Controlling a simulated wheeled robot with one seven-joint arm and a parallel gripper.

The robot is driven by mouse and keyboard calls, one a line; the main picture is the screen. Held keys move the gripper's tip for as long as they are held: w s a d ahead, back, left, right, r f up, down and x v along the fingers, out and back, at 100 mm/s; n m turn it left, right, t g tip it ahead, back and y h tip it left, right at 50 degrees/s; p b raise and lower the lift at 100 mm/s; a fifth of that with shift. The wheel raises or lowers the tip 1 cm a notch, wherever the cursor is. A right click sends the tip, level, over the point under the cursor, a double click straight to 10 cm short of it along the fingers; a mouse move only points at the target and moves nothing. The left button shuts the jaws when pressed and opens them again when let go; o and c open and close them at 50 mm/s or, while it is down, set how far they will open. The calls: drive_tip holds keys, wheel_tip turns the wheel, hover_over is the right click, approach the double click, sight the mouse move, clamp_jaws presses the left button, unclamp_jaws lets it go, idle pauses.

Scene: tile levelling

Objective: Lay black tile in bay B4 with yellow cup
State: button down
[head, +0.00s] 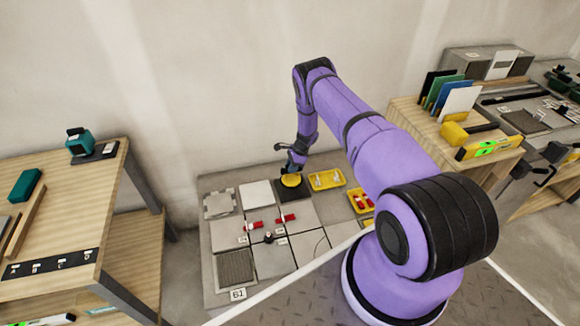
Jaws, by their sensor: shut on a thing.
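My gripper (291,170) reaches down over the low tile platform and is shut on the yellow cup (291,181). The cup sits right above the black tile (296,194), at the back of the tile grid, to the right of a white tile (256,194). The black tile looks roughly flat. I cannot tell whether it touches the bed, and its back part is hidden by the cup and gripper. No B4 label is readable here.
Grey tiles with red clips (287,218) lie in front. Yellow trays (327,179) stand to the right. A small label plate (238,294) is at the platform's front. A wooden bench (60,220) stands left; a wooden cabinet (420,118) with coloured tiles stands right.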

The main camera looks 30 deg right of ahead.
sight(292, 176)
drive_tip(key=shift+d+f, duration=0.1)
drive_tip(key=shift+f, duration=2.2)
drive_tip(key=shift+f, duration=0.2)
drive_tip(key=c, duration=0.9)
unclamp_jaws()
drive_tip(key=v, duration=1)
drive_tip(key=shift+s+d+r, duration=0.1)
drive_tip(key=shift+d+r, duration=0.1)
drive_tip(key=shift+r, duration=0.15)
